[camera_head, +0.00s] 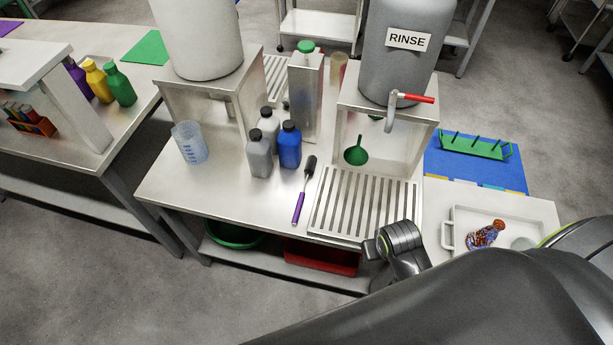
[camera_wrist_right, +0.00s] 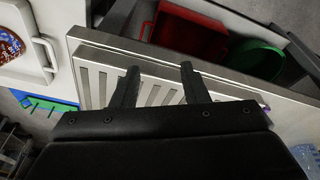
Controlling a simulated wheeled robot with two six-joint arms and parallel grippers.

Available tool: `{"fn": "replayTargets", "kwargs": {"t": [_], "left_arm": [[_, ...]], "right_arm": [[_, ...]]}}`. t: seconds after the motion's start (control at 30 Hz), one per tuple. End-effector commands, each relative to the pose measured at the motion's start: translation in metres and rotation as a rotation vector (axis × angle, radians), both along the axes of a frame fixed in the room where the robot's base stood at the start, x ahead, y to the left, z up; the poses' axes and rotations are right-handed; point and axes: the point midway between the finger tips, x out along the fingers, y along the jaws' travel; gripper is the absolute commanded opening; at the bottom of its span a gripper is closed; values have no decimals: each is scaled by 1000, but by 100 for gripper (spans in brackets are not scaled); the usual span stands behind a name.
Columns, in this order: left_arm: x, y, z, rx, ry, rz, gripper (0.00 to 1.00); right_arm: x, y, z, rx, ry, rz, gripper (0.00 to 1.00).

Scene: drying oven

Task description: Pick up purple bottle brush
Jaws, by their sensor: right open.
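The purple bottle brush lies on the steel worktable in the head view. Its purple handle (camera_head: 298,209) points toward the front edge, and its dark bristle head (camera_head: 310,166) points away. It lies just left of the slatted drain tray (camera_head: 366,202). In the right wrist view a small purple bit of the handle (camera_wrist_right: 266,108) shows at the right, partly hidden by my gripper. My right gripper (camera_wrist_right: 158,72) is open and empty, with its fingers over the slatted tray's front edge, apart from the brush. My left gripper is not in view.
Blue (camera_head: 289,146) and grey bottles (camera_head: 259,155) stand behind the brush. A grey RINSE tank (camera_head: 404,45) stands behind the slatted tray. A white tray (camera_head: 465,215) is at right. Red (camera_head: 322,258) and green bins (camera_head: 232,236) sit below.

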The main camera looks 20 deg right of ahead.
Motion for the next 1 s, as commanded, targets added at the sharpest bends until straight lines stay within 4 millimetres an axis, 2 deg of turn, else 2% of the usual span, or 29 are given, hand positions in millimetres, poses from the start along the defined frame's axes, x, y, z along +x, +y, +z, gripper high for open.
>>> {"fn": "replayTargets", "kwargs": {"t": [0.03, 0.17, 0.27, 0.4, 0.5, 0.7, 0.8, 0.9, 1.0], "left_arm": [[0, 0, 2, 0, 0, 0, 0], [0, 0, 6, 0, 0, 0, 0], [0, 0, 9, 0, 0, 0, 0], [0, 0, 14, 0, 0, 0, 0], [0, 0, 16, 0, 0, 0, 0], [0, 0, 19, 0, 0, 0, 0], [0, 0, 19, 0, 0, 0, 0], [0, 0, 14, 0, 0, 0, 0], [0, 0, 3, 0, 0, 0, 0]], "right_arm": [[17, 8, 4, 18, 2, -25, 41], [56, 30, 15, 64, 29, -104, 41], [90, 52, 30, 99, 58, -170, 41], [136, 87, 62, 138, 106, -259, 41], [162, 112, 88, 153, 140, -312, 41], [191, 146, 129, 157, 187, -382, 41], [196, 152, 137, 155, 198, -397, 41], [197, 154, 133, 153, 203, -403, 41], [197, 154, 119, 153, 204, -404, 41]]}}
